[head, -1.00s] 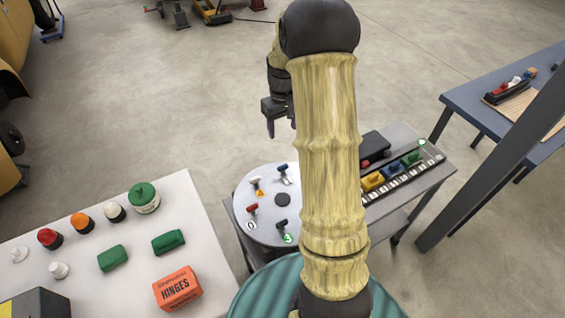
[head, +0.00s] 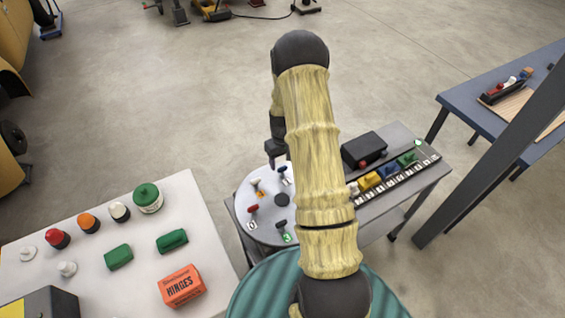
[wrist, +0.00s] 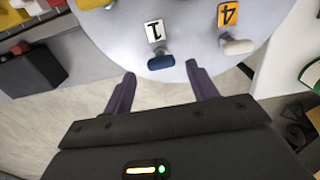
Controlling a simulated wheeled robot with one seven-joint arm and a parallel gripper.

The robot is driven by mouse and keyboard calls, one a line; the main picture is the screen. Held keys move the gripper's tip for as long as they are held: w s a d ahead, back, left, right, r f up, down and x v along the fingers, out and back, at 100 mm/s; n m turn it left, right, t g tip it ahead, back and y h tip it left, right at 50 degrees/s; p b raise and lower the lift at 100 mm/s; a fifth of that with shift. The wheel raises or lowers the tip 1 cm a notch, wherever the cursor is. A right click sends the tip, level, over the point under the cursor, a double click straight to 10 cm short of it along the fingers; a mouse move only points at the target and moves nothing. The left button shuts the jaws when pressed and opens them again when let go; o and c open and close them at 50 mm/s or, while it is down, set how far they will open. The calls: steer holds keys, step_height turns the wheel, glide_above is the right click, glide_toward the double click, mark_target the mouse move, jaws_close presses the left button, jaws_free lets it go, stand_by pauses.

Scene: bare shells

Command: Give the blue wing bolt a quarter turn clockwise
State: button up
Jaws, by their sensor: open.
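A round pale disc (head: 262,214) carries several wing bolts. The blue wing bolt (wrist: 161,61) is beside the label "1" (wrist: 154,31) near the disc's edge. It also shows in the head view (head: 284,170), close to my arm. In the wrist view my gripper (wrist: 161,72) is open and empty, one fingertip on each side of the blue bolt in the picture. Whether the fingers are at the bolt's height, I cannot tell. In the head view my gripper is mostly behind or beside my arm.
A white wing bolt (wrist: 238,46) by the label "4" is close to the right finger. A red one (head: 252,209) and a dark one (head: 282,227) are also on the disc. A black box (head: 363,149) and coloured blocks (head: 369,180) stand on the cart to the right.

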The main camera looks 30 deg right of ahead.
mark_target(282, 167)
steer(key=shift+f+p, duration=0.35)
steer(key=shift+f, duration=1.1)
steer(key=c, duration=1)
steer(key=shift+f+m+b, duration=0.1)
steer(key=shift+m+b, duration=0.4)
